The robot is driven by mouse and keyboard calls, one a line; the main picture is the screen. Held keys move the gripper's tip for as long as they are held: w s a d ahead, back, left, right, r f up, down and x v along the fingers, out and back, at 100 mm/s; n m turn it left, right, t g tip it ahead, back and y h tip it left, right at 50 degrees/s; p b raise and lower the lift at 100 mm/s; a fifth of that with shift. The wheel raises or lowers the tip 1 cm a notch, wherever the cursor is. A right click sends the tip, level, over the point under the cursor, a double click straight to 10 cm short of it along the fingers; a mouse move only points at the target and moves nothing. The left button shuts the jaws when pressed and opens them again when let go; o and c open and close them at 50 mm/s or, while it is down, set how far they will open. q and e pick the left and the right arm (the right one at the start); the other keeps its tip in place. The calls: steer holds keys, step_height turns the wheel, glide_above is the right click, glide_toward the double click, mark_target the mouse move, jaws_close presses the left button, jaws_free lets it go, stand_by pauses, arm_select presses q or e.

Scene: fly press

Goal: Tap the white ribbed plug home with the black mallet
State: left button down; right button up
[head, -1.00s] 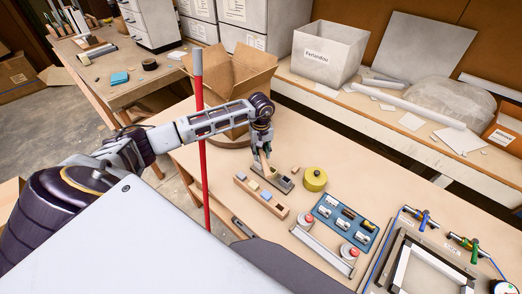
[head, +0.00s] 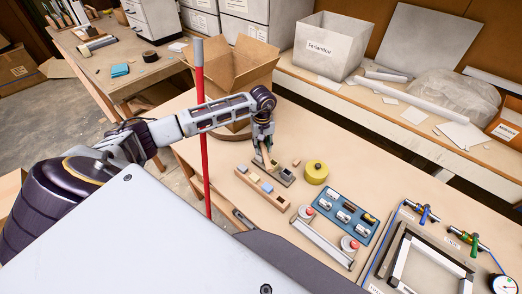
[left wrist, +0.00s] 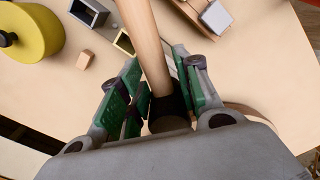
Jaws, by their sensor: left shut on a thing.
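My left gripper (head: 263,140) is shut on a pale wooden handle (head: 267,160), which I take to be the mallet's. In the left wrist view the handle (left wrist: 147,45) runs up between the green finger pads (left wrist: 160,105), with a black band at its lower part. The mallet's black head cannot be made out. Below the gripper is a grey block (head: 287,178) with square openings; it shows partly in the left wrist view (left wrist: 88,12). A wooden rack (head: 277,201) beside it holds small coloured pieces. I cannot tell which piece is the white ribbed plug. My right gripper is out of view.
A yellow round object with a black knob (head: 316,173) stands right of the grey block, near a small wooden block (head: 297,162). A blue tray of parts (head: 345,215) lies further right. An open cardboard box (head: 240,75) and a red pole (head: 202,130) are near my left arm.

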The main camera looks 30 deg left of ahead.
arm_select(q)
steer(key=shift+f+b, duration=1.1)
steer(key=shift+f, duration=0.35)
steer(key=shift+r, duration=0.15)
steer(key=shift+r+p, duration=0.5)
steer(key=shift+r, duration=0.55)
steer(key=shift+f, duration=0.1)
step_height(320, 180, down, 3)
steer(key=b, duration=0.2)
steer(key=shift+r+b, duration=0.2)
steer(key=shift+b, duration=0.2)
steer(key=shift+r+p, duration=0.5)
steer(key=shift+r, duration=0.65)
